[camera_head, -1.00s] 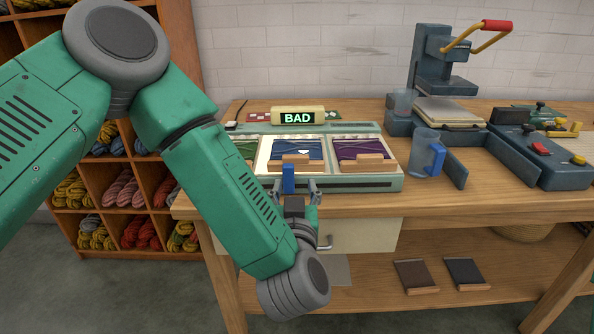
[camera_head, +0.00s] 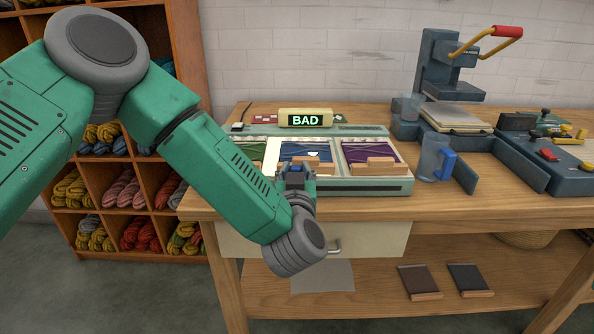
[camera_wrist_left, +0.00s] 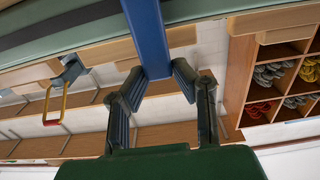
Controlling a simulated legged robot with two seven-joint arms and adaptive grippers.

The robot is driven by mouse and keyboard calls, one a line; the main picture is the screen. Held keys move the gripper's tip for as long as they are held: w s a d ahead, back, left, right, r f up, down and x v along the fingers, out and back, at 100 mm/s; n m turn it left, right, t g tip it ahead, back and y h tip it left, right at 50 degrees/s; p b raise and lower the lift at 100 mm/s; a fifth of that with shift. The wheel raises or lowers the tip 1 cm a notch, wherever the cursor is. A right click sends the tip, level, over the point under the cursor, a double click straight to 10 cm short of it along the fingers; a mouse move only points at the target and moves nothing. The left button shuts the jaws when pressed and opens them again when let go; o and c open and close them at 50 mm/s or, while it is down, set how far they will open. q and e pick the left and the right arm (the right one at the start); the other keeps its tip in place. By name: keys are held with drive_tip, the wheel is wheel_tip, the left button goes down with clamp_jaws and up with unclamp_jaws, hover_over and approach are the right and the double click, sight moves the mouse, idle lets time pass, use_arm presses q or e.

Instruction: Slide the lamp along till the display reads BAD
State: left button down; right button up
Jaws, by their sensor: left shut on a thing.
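The display (camera_head: 305,120) on the back of the pale green bench unit reads BAD in green letters. The middle window (camera_head: 306,150) has a bright white lit border around a blue swatch. My left gripper (camera_head: 295,172) is at the unit's front edge, in front of the lit window. In the left wrist view, its fingers (camera_wrist_left: 160,88) are shut on a blue bar (camera_wrist_left: 148,35), which looks like the lamp's handle. The lamp body itself is not clearly seen. My right gripper is not in view.
A purple swatch (camera_head: 372,150) lies right of the lit window, a green one (camera_head: 250,154) left, partly behind my arm. Wooden blocks line the front. A drawer (camera_head: 370,240) is below.

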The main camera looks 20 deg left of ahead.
use_arm(q)
drive_tip(key=shift+a, duration=0.15)
drive_tip(key=shift+w+d+p, duration=0.15)
drive_tip(key=shift+d+p, duration=0.15)
drive_tip(key=shift+d, duration=0.3)
drive_tip(key=shift+w+d+p, duration=0.15)
drive_tip(key=shift+d+p, duration=0.15)
drive_tip(key=shift+d, duration=0.25)
drive_tip(key=shift+w+d, duration=0.1)
drive_tip(key=shift+d, duration=0.25)
drive_tip(key=c, duration=1.6)
unclamp_jaws()
drive_tip(key=shift+a+f, duration=0.1)
drive_tip(key=shift+a, duration=0.1)
drive_tip(key=shift+o, duration=1.4)
drive_tip(key=shift+a, duration=0.3)
drive_tip(key=shift+s+d, duration=0.2)
drive_tip(key=shift+d, duration=0.05)
drive_tip(key=v, duration=1.1)
drive_tip(key=shift+s, duration=0.25)
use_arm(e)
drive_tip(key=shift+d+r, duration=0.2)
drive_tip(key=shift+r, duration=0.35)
use_arm(q)
drive_tip(key=shift+f, duration=0.15)
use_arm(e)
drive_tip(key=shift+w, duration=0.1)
